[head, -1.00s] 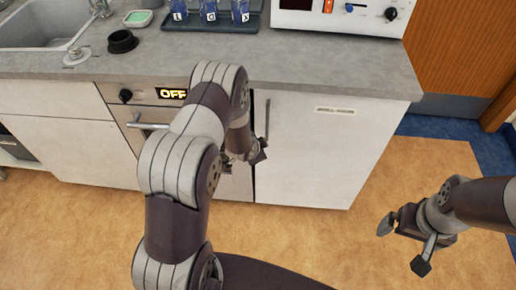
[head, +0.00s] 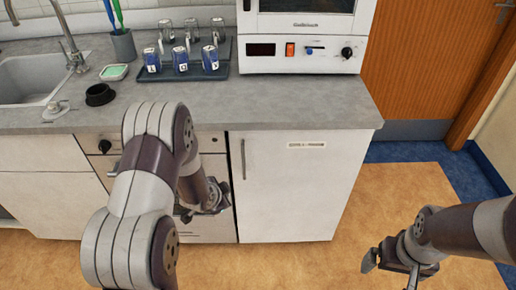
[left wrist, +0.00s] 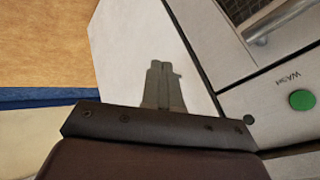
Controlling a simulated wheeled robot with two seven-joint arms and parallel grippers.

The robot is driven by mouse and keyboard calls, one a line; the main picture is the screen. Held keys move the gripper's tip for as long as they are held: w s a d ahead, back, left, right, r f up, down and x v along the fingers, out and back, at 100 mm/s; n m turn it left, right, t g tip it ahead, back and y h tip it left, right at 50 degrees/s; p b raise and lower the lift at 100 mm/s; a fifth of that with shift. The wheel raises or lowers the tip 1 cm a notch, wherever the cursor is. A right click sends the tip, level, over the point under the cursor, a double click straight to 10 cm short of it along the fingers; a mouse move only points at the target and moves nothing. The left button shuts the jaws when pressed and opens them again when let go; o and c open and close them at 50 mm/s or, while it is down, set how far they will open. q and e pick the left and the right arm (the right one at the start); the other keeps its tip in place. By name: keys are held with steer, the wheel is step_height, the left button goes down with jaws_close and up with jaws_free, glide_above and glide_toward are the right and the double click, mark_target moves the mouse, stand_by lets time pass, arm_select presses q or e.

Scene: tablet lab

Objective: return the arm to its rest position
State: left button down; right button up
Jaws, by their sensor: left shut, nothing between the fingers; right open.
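My left arm (head: 140,205) comes in from the lower left and is bent in front of the lower cabinets. Its gripper (head: 203,208) is low, in front of the cabinet fronts and partly behind the arm. In the left wrist view its fingers (left wrist: 162,85) are together with nothing between them. My right gripper (head: 391,268) is open and empty over the tan floor at the lower right, apart from the furniture.
The grey counter (head: 300,108) holds a tray (head: 182,73) of blue-labelled glasses, a white oven-like device (head: 300,40) and a black dish (head: 100,94). A white cabinet door (head: 290,190) is shut beside my left gripper. The tan floor (head: 300,262) between my grippers is clear.

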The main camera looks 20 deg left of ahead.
arm_select(q)
steer(key=s+r+n+g+p, duration=0.3)
steer(key=s+n+g, duration=0.25)
steer(key=s, duration=0.35)
steer(key=s+d+r+n+p, duration=0.1)
steer(key=s+d+r+p, duration=0.1)
steer(key=r, duration=0.5)
steer(key=s+d+r+n+p, duration=0.1)
steer(key=s+d+r+p, duration=0.2)
steer(key=r, duration=0.5)
steer(key=s+d+r+n+p, duration=0.1)
steer(key=s+d+r+p, duration=0.1)
steer(key=r, duration=0.5)
steer(key=shift+s+d+r+p, duration=0.3)
steer(key=shift+s+p, duration=0.35)
steer(key=shift+p, duration=0.35)
steer(key=shift+g, duration=0.25)
